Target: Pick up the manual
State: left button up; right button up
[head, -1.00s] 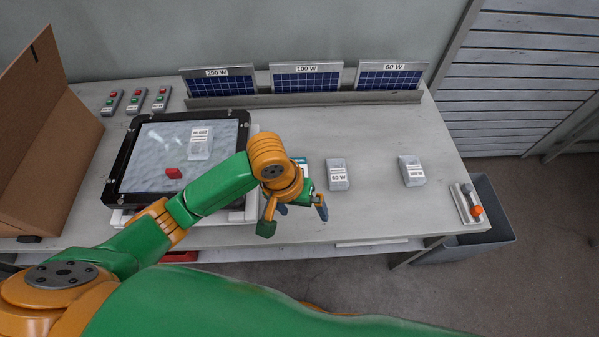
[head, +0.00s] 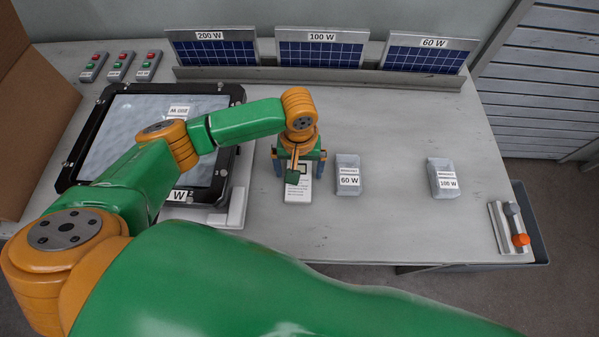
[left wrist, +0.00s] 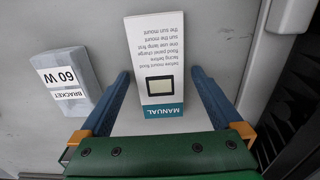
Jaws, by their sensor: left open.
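The manual (left wrist: 156,60) is a white booklet with a teal band and a small dark picture. In the left wrist view it lies between the two blue fingers of my left gripper (left wrist: 160,92), with a gap on each side. In the head view the manual (head: 298,191) lies on the table, its upper part hidden by my left gripper (head: 297,168), which is open above it, fingers pointing down. My right gripper is not in view.
A 60 W bracket box (head: 348,174) stands just right of the manual, also in the left wrist view (left wrist: 71,82). A 100 W box (head: 443,178) stands farther right. The black-framed floodlight housing (head: 232,97) is on the left. Solar panels (head: 320,48) line the back.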

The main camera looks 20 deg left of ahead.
pick_arm(q)
jog(key=shift+w, duration=0.1)
jog(key=c, duration=1.3)
